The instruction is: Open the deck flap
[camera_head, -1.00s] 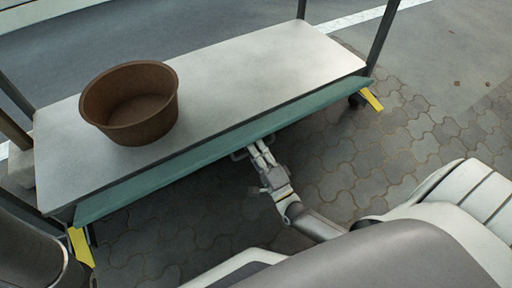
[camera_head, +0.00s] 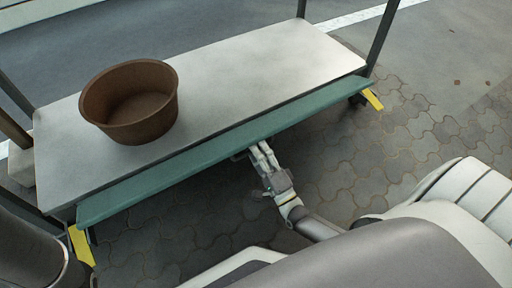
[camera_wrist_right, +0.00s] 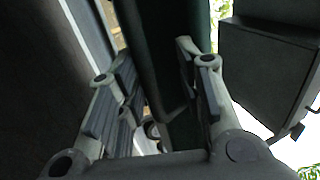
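The deck flap (camera_head: 225,147) is a long teal panel along the near edge of the pale deck (camera_head: 240,75). It slopes outward from that edge, and its broad upper face shows in the head view. A thin metal handle (camera_head: 240,155) shows under its outer edge, partly hidden. My right gripper (camera_head: 262,147) is at the flap's outer edge beside the handle, with its fingertips up against the underside. In the right wrist view the right gripper (camera_wrist_right: 160,75) has its fingers apart, with a dark green surface between and beyond them. My left gripper is out of view.
A brown clay bowl (camera_head: 130,102) stands on the deck's left part. Dark posts (camera_head: 383,35) rise at the deck's corners, and yellow feet (camera_head: 372,99) stick out near its ends. Grey paving (camera_head: 440,125) around the right side is clear.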

